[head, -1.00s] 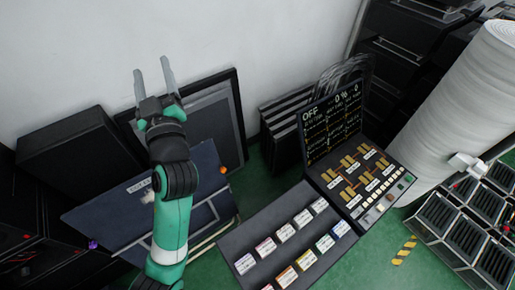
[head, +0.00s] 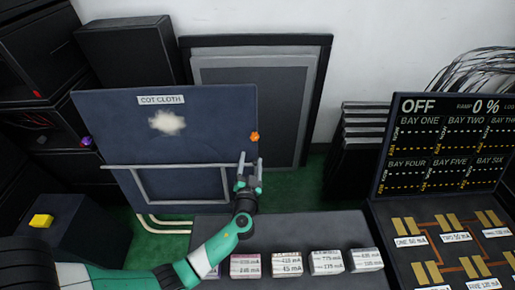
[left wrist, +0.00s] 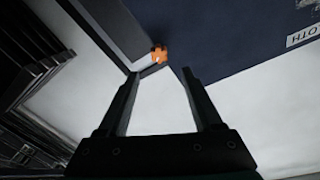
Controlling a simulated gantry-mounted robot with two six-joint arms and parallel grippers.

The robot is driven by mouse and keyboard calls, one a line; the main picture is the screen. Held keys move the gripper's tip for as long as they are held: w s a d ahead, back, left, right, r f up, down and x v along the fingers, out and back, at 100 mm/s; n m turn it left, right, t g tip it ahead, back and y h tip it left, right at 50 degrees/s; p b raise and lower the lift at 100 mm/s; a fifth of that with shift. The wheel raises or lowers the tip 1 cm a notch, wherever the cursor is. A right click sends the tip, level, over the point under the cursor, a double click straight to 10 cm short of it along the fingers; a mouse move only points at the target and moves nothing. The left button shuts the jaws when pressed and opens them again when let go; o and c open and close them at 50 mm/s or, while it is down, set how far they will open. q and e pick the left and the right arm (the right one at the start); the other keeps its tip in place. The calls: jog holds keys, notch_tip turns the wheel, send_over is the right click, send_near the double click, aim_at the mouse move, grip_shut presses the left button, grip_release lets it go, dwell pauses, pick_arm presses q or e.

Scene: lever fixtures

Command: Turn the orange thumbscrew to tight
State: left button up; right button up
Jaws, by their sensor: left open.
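The orange thumbscrew (head: 254,136) sits at the right edge of a dark blue panel (head: 110,120) labelled "COT CLOTH" in the head view. It also shows in the left wrist view (left wrist: 159,54), just past the fingertips and close to midway between them. My left gripper (head: 249,161) is open and empty, its two fingers pointing up just below the thumbscrew. In the left wrist view the open fingers (left wrist: 158,80) do not touch the thumbscrew. My right gripper is not in view.
A purple knob (head: 87,142) is at the panel's left edge. A grey frame (head: 183,168) crosses the panel's lower front. A dark bench with labelled blocks (head: 286,265) lies in front. A display console (head: 440,150) stands at right. A yellow block (head: 41,221) is at left.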

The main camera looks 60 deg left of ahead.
aim_at(255, 138)
pick_arm(q)
jog(key=b+x, duration=0.3)
jog(key=x, duration=0.7)
jog(key=shift+w+a+r, duration=0.1)
jog(key=shift+w+a, duration=0.05)
jog(key=shift+w, duration=0.15)
jog(key=shift+w+a+r+b, duration=0.15)
jog(key=shift+w+a+b, duration=0.15)
jog(key=shift+a, duration=0.15)
grip_shut()
